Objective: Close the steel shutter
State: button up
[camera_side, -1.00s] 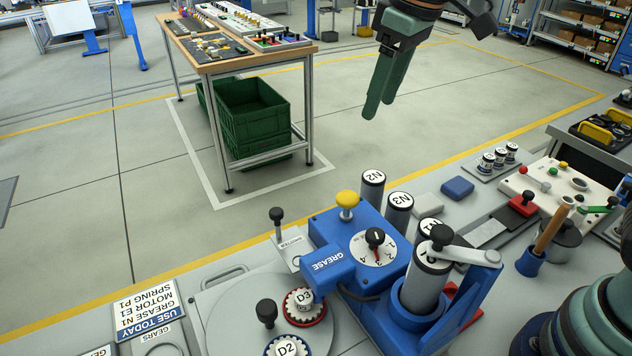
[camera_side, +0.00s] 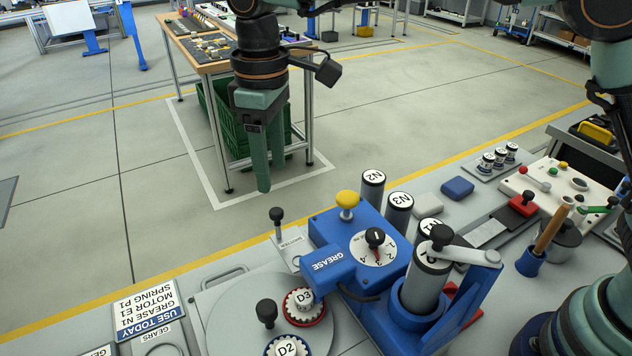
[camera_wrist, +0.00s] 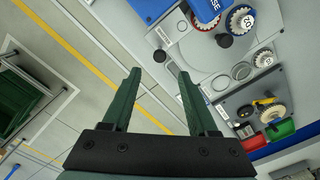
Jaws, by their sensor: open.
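A small pale plate with a label (camera_side: 293,248), which seems to read SHUTTER, lies at the back edge of the bench left of the blue grease unit. A thin post with a black knob (camera_side: 277,214) stands up from it. In the wrist view a black knob (camera_wrist: 160,56) shows just beyond my fingertips. I cannot tell how far the shutter is open. My gripper (camera_side: 263,188) hangs above and slightly left of that knob, apart from it, fingers pointing down. In the wrist view my gripper (camera_wrist: 158,74) has its fingers spread with nothing between them.
The blue grease unit (camera_side: 325,265) with a yellow knob (camera_side: 347,198) stands just right of the post. A grey turntable (camera_side: 230,320) with a black knob (camera_side: 267,311) and gears lies in front. Several labelled cylinders stand further right.

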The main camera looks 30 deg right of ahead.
aim_at(276, 210)
notch_tip(276, 210, down, 8)
dwell(0.4)
grip_shut()
jog(key=shift+r, duration=0.1)
dwell(1.2)
